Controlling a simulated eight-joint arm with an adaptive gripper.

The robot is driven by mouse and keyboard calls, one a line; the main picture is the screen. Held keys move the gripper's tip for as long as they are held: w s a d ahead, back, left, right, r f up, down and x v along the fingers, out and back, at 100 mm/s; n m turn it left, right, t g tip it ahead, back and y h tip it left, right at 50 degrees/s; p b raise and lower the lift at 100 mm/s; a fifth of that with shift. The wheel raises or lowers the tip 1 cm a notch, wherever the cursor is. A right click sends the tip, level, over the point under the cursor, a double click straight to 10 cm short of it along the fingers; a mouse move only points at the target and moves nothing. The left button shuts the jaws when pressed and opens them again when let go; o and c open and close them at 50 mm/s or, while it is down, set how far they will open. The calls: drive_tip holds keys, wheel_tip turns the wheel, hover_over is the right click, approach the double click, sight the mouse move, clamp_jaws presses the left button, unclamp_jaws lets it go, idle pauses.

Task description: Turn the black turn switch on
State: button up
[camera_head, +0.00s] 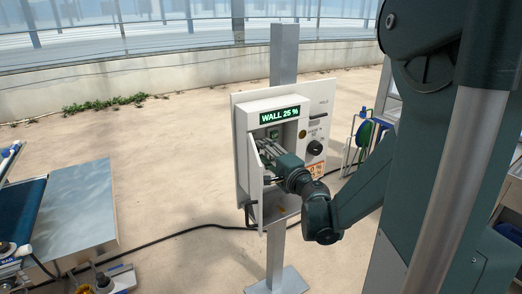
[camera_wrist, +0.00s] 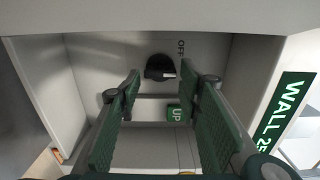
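The black turn switch (camera_wrist: 160,67) sits on the back wall of a recess in the control box (camera_head: 242,135). It has a small pale mark on its lower edge, and the word OFF stands to its upper right in the wrist view. My gripper (camera_wrist: 168,86) is open, with its green-padded fingers apart and nothing between them. The switch lies ahead, in the gap between the fingertips, and no contact shows. In the head view my gripper (camera_head: 263,151) reaches into the box, and the recessed switch cannot be made out there.
A green UP button (camera_wrist: 174,113) lies below the switch. Recess walls stand close on both sides. The lit display reads WALL 25 % (camera_head: 280,115). A black knob (camera_head: 315,147) is on the box's right face.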

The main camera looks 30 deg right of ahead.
drive_tip(key=s, duration=1)
idle(0.6)
drive_tip(key=s+a+f+g+b, duration=0.4)
drive_tip(key=s+a+f+g, duration=0.15)
drive_tip(key=s+f, duration=0.5)
drive_tip(key=s+a+f+g+b, duration=0.45)
drive_tip(key=s+a+f, duration=0.2)
drive_tip(key=f, duration=0.65)
drive_tip(key=s+a+r+n+p, duration=0.1)
drive_tip(key=a+r+n+p, duration=0.3)
drive_tip(key=a+r+n, duration=0.2)
drive_tip(key=s+a+r+n+p, duration=0.2)
drive_tip(key=a+r+n+p, duration=0.2)
drive_tip(key=r+n, duration=0.6)
drive_tip(key=shift+s+a+r+n+g, duration=0.3)
drive_tip(key=shift+a+r+n+g, duration=0.1)
drive_tip(key=shift+a+n, duration=0.65)
